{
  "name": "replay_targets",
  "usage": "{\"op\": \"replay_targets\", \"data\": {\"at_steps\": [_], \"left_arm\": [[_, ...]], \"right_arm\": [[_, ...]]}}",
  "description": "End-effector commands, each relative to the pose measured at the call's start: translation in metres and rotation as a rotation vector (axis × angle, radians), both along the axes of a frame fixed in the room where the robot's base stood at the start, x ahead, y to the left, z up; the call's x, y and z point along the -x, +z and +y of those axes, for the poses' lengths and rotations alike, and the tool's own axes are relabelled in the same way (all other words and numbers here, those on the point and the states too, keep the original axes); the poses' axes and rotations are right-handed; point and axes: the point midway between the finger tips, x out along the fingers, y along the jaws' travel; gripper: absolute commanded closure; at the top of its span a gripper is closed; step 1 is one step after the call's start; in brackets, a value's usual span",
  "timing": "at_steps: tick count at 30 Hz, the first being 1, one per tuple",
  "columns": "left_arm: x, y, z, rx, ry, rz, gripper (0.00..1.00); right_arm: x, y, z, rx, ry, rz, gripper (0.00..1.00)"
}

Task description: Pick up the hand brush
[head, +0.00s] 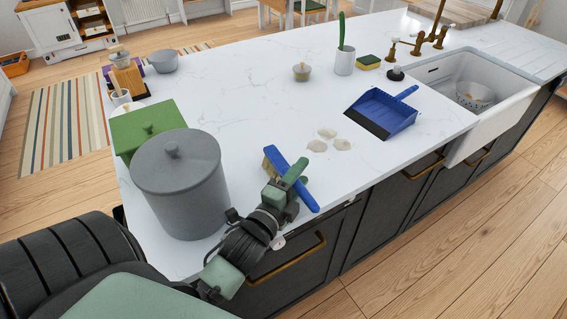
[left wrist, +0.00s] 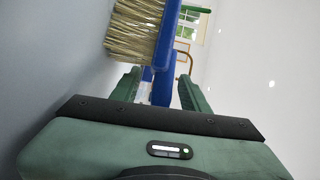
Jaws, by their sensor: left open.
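The hand brush has a blue handle (head: 307,199) and tan bristles. It is near the counter's front edge; whether it touches the counter is hard to tell. My left gripper (head: 286,179) is at the brush, its green fingers on either side of the handle. In the left wrist view, the brush's pale bristles (left wrist: 134,30) are large at the top, and the blue handle runs between the open fingers (left wrist: 160,88). The fingers are apart, and I see no clear grip. My right gripper is not in view.
A grey lidded pot (head: 180,185) stands close left of my left gripper, with a green box (head: 150,120) behind. A blue dustpan (head: 385,112) lies to the right, past several pale crumbs (head: 328,133). A sink (head: 500,105) is at far right. The middle counter is mostly clear.

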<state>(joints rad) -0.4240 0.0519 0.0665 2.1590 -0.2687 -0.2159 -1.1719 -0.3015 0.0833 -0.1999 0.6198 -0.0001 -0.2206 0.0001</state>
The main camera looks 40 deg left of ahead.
Motion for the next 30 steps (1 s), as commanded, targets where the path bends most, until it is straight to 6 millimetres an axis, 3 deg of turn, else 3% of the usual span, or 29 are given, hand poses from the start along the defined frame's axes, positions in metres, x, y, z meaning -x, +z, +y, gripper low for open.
{"op": "replay_targets", "data": {"at_steps": [8, 13, 14, 25, 30], "left_arm": [[-0.005, -0.001, 0.0, 0.0, 0.0, 0.001, 0.55], [-0.004, -0.001, 0.0, 0.0, 0.0, 0.0, 0.96], [-0.004, -0.001, 0.0, 0.0, 0.0, 0.0, 1.0], [-0.005, 0.002, 0.0, -0.001, -0.001, -0.003, 1.0], [-0.005, 0.013, 0.0, -0.004, -0.002, -0.006, 1.0]], "right_arm": [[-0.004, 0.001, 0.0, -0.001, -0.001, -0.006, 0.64], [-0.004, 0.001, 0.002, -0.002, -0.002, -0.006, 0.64], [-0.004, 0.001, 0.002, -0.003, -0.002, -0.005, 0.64], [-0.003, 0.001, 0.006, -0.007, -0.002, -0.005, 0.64], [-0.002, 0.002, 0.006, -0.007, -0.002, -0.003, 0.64]]}}
